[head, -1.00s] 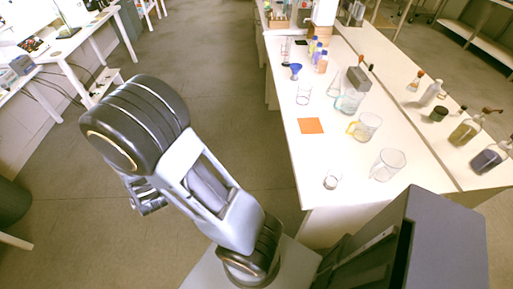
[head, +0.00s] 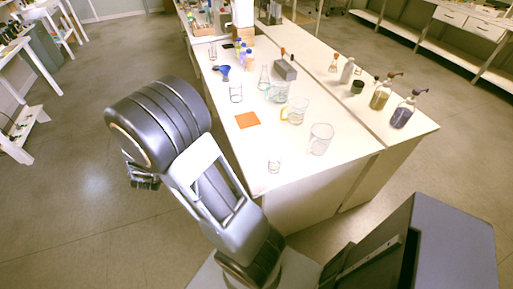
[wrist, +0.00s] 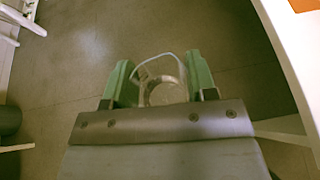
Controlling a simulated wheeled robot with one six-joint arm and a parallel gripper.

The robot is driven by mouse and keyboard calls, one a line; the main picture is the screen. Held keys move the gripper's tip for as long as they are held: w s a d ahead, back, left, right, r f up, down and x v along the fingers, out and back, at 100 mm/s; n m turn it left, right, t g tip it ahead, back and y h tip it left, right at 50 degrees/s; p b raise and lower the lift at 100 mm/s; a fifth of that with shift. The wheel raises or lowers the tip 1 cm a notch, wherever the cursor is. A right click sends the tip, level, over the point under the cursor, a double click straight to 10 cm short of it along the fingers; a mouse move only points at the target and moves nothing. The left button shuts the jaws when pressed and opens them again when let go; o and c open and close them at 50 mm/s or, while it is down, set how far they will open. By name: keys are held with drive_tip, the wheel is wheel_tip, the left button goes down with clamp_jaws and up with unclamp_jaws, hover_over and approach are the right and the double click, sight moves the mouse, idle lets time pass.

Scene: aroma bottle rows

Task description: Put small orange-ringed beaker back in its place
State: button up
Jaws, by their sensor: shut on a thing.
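My gripper (wrist: 158,66) has green fingers closed on a small clear glass beaker (wrist: 163,93) in the wrist view. The beaker is over the floor, off the left side of the bench, and its rim points up the picture. No orange ring can be made out on it. In the head view my gripper (head: 145,178) hangs mostly hidden under the dark arm, and the beaker cannot be seen there. An orange square (head: 247,120) lies flat and bare on the white bench (head: 255,160); its corner shows in the wrist view (wrist: 305,4).
A small clear beaker (head: 274,165) stands by the near bench edge, with a larger beaker (head: 320,139) to its right. Bottles line the right side.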

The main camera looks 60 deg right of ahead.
drive_tip(key=s+d+r+m+g+h+b, duration=0.1)
drive_tip(key=s+d+m+g+h, duration=0.1)
drive_tip(key=s+d+m+g, duration=0.35)
drive_tip(key=s+d+r+m+g+h+b, duration=0.1)
drive_tip(key=s+d+m+g, duration=0.15)
drive_tip(key=d, duration=0.65)
drive_tip(key=s+d+m+g+h+b, duration=0.1)
drive_tip(key=s+d+m+g+h, duration=0.15)
drive_tip(key=d+m+g, duration=0.4)
drive_tip(key=shift+n+t+y, duration=0.55)
drive_tip(key=shift+n+y, duration=0.1)
drive_tip(key=shift+n, duration=0.3)
drive_tip(key=s+d+f, duration=0.3)
drive_tip(key=d+f, duration=0.1)
drive_tip(key=s+d+f+b, duration=0.1)
drive_tip(key=s+d+f, duration=0.2)
drive_tip(key=d, duration=0.1)
drive_tip(key=s+d+f, duration=0.3)
drive_tip(key=d+f, duration=0.1)
drive_tip(key=shift+s+d+f, duration=0.2)
drive_tip(key=shift+d+f, duration=0.15)
drive_tip(key=shift+f, duration=0.45)
drive_tip(key=shift+f, duration=0.1)
